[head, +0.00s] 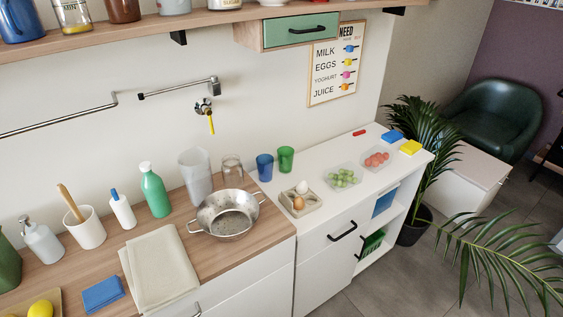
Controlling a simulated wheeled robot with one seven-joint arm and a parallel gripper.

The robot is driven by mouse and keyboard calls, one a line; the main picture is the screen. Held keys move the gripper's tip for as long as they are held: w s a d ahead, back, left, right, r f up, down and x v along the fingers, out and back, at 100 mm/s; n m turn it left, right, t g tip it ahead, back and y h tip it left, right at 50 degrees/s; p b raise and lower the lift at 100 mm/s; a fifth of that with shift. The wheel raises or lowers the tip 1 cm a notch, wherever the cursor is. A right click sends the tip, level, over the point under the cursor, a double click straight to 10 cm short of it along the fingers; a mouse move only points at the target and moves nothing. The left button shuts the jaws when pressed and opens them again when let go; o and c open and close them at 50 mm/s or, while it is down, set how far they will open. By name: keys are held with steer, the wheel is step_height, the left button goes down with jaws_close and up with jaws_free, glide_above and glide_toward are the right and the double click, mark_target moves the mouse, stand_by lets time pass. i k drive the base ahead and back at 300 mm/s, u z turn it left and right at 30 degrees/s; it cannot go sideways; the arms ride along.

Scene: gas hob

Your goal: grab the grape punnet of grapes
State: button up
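The grape punnet (342,177) is a clear, shallow tray holding several green grapes. It sits on the white countertop (318,222), between the egg tray on its left and a similar clear punnet of red fruit (376,160) on its right. Its top looks uncovered. My gripper does not show in the head view.
An egg tray (311,207) with an egg in it stands close to the left. Blue (264,167) and green (286,159) cups stand behind. Blue and yellow (411,147) sponges lie at the right end. A metal colander (227,214) rests on the wooden counter. Palm leaves (490,262) hang at the right.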

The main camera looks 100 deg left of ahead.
mark_target(344, 176)
steer(key=u, duration=2.95)
